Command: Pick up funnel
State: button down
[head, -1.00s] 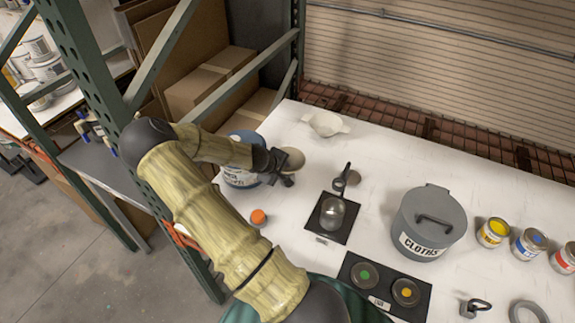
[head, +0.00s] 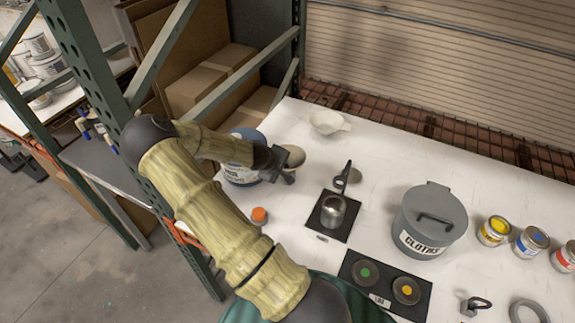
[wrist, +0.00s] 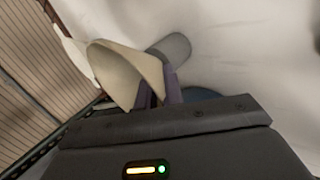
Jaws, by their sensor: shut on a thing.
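The funnel (head: 294,156) is beige and cone-shaped, at the end of my arm near the table's left edge in the head view. In the wrist view the funnel (wrist: 125,75) shows its wide mouth tilted to the left, with its narrow part between the two fingers. My gripper (head: 282,166) is shut on the funnel. Its fingers (wrist: 160,90) show at the narrow part in the wrist view. The funnel's tip is hidden, and I cannot tell how far it is from the table.
A blue-and-white bucket (head: 240,172) stands just behind my gripper. A white spouted bowl (head: 328,122) lies farther back. A metal cup (head: 333,210) on a black pad, a grey CLOTHS bin (head: 428,222) and an orange cap (head: 259,215) stand nearby. Bare table lies between them.

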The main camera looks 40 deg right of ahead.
jog(key=shift+w+a+r, duration=0.1)
jog(key=shift+a+r, duration=0.05)
jog(key=shift+r, duration=0.1)
notch_tip(320, 180, up, 18)
jog(key=p, duration=0.1)
jog(key=shift+f, duration=0.25)
jog(key=shift+r+p, duration=0.1)
jog(key=shift+p, duration=0.2)
dwell(0.4)
